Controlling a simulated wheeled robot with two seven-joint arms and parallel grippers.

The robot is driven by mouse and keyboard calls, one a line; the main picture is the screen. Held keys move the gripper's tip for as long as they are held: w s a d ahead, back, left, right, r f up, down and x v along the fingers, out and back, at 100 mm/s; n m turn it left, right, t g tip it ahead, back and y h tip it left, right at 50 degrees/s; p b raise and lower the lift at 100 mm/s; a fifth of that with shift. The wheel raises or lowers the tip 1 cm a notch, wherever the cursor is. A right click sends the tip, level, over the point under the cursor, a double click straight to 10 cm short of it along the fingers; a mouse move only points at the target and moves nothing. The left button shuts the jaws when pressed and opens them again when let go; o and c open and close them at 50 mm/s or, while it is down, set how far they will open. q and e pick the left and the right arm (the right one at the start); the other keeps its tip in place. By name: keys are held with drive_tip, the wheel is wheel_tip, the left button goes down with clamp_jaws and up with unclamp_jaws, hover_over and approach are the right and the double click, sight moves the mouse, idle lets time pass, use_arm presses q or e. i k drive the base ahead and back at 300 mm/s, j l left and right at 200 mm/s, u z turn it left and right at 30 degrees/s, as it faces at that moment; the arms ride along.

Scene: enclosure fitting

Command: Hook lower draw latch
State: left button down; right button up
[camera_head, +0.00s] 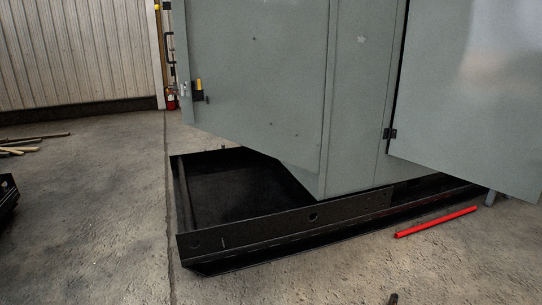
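A large grey-green enclosure (355,100) stands over a black base frame. A wide panel (260,70), which looks like a door, covers its left part. A small black fitting with a yellow part (198,91) sits near the panel's lower left edge. It may be the lower draw latch, but it is too small to tell whether it is hooked.
The black base frame (290,220) juts out on the floor. A right-hand panel (465,90) hangs by a black hinge (390,133). A red bar (436,222) lies at right. Loose rods (25,145) and a fire extinguisher (170,98) are farther back.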

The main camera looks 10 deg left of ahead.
sight(184, 88)
drive_tip(key=i+j+u, duration=0.1)
drive_tip(key=i+u, duration=0.35)
drive_tip(key=i, duration=0.25)
drive_tip(key=i+l+u, duration=0.2)
drive_tip(key=i+u, duration=0.2)
drive_tip(key=i, duration=0.35)
drive_tip(key=i+j, duration=0.1)
drive_tip(key=i, duration=1.3)
drive_tip(key=j+u, duration=0.05)
drive_tip(key=j, duration=0.05)
